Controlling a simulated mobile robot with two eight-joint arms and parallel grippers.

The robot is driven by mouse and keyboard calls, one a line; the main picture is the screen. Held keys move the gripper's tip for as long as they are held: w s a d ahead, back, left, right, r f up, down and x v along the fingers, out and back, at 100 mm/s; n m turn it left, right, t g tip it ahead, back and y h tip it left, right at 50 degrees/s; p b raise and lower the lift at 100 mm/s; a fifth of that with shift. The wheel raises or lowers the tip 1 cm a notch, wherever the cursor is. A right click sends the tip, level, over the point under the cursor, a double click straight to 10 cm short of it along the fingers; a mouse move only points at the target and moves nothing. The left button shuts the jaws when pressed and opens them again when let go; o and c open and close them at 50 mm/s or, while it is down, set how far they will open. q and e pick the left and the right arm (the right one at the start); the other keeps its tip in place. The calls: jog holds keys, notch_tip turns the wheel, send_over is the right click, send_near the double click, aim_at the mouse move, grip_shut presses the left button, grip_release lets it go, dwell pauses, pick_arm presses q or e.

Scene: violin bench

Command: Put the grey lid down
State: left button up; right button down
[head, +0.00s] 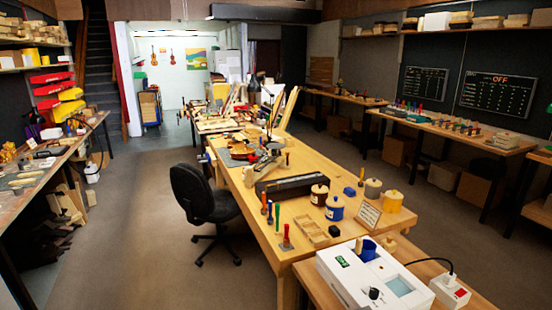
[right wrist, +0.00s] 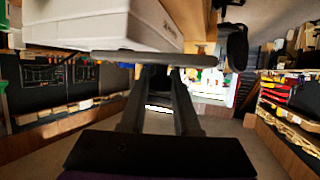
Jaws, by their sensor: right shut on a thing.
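The grey lid (right wrist: 120,57) shows nearly edge-on in the right wrist view, as a thin dark-grey bar across the fingertips. My right gripper (right wrist: 159,76) is shut on it. The lid is beside a large white box-shaped body (right wrist: 90,22); I cannot tell whether they touch. In the head view neither gripper shows.
A white machine (head: 365,277) with a blue cup (head: 368,250) stands at the front right. A black chair (head: 203,207) is left of the bench.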

jog(key=s+a+f+p, duration=0.1)
jog(key=s+a+f, duration=0.2)
jog(key=a+f, duration=0.2)
jog(key=shift+a, duration=0.8)
